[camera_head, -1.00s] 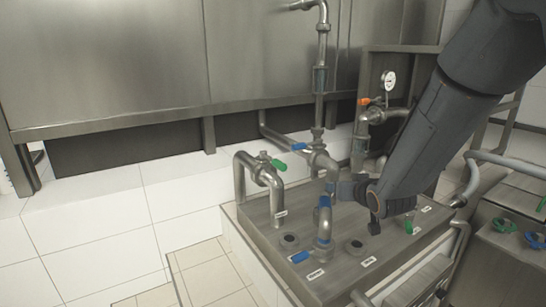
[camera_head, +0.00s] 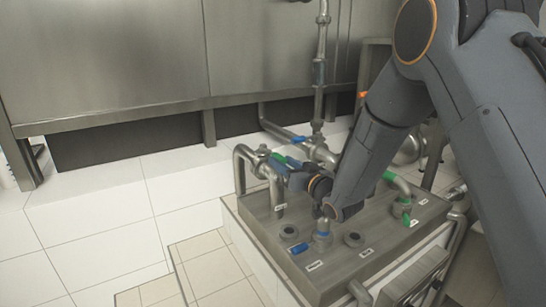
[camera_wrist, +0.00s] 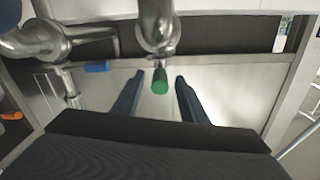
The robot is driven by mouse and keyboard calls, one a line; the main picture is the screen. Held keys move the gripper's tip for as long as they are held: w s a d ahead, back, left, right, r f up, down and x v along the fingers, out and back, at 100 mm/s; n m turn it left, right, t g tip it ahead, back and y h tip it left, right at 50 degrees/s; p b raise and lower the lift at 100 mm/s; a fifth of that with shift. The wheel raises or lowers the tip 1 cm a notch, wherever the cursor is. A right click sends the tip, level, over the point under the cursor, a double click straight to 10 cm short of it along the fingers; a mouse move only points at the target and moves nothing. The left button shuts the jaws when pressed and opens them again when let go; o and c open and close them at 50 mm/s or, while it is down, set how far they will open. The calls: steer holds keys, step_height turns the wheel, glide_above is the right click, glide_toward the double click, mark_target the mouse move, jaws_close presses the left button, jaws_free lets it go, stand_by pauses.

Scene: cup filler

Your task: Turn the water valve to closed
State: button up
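A valve with a green handle (camera_head: 278,158) sits on the metal pipe at the back left of the platform. In the wrist view the green handle (camera_wrist: 160,82) hangs below a pipe, between my two fingers and apart from both. My gripper (camera_head: 281,168) is open and close to this valve; the wrist view shows its two dark fingers (camera_wrist: 158,80) spread. A blue handle (camera_head: 299,139) is on the pipe behind; a blue handle also shows in the wrist view (camera_wrist: 97,67). No label shows which valve is the water valve. My arm hides part of the pipework.
The metal platform (camera_head: 375,240) carries capped ports, a low blue handle (camera_head: 299,248) and a green-banded pipe with a green handle (camera_head: 406,217). A steel panel (camera_head: 110,60) stands behind. An orange handle (camera_wrist: 11,116) is at the wrist view's left. Tiled floor lies left.

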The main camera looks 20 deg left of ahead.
mark_target(272, 154)
steer(key=p+x, duration=0.1)
steer(key=x, duration=0.5)
steer(key=shift+w+a+p, duration=0.25)
steer(key=shift+a+p, duration=0.05)
steer(key=shift+c, duration=0.4)
jaws_close()
